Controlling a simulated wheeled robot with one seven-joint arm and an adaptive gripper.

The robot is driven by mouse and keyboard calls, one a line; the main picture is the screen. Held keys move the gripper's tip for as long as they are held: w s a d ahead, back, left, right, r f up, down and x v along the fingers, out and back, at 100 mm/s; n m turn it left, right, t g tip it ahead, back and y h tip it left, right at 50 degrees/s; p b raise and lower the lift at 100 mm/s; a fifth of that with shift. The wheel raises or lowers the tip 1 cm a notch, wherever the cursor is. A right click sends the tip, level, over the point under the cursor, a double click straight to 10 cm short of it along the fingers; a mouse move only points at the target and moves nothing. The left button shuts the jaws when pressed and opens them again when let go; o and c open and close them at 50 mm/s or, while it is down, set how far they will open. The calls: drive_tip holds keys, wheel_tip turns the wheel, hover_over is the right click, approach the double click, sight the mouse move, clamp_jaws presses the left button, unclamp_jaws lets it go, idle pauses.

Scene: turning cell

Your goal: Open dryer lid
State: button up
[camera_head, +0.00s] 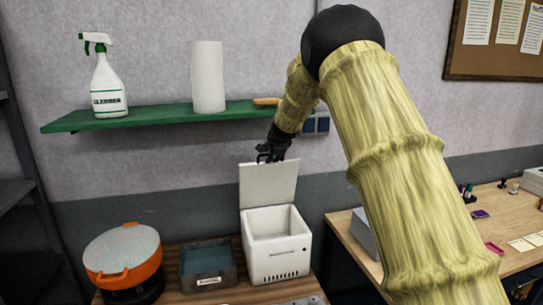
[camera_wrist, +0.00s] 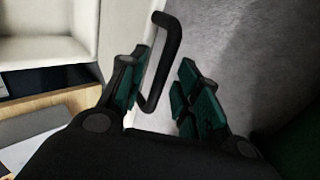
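The dryer (camera_head: 277,262) is a white box on the wooden bench in the head view. Its lid (camera_head: 268,185) stands about upright at the back, so the box's inside shows. My gripper (camera_head: 272,154) is at the lid's top edge. In the wrist view my gripper (camera_wrist: 158,98) has its fingers apart. The black lid handle (camera_wrist: 170,55) reaches between them, close to the left finger. Whether that finger touches it I cannot tell. Part of the dryer's pale box (camera_wrist: 45,35) shows at upper left there.
An orange pot-like container (camera_head: 125,268) and a dark tray (camera_head: 208,280) stand left of the dryer. A green shelf (camera_head: 165,116) with a spray bottle (camera_head: 106,85) and paper roll (camera_head: 208,78) hangs above. Another bench (camera_head: 480,222) with small items is at right.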

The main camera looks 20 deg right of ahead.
drive_tip(key=v, duration=1.1)
idle(0.3)
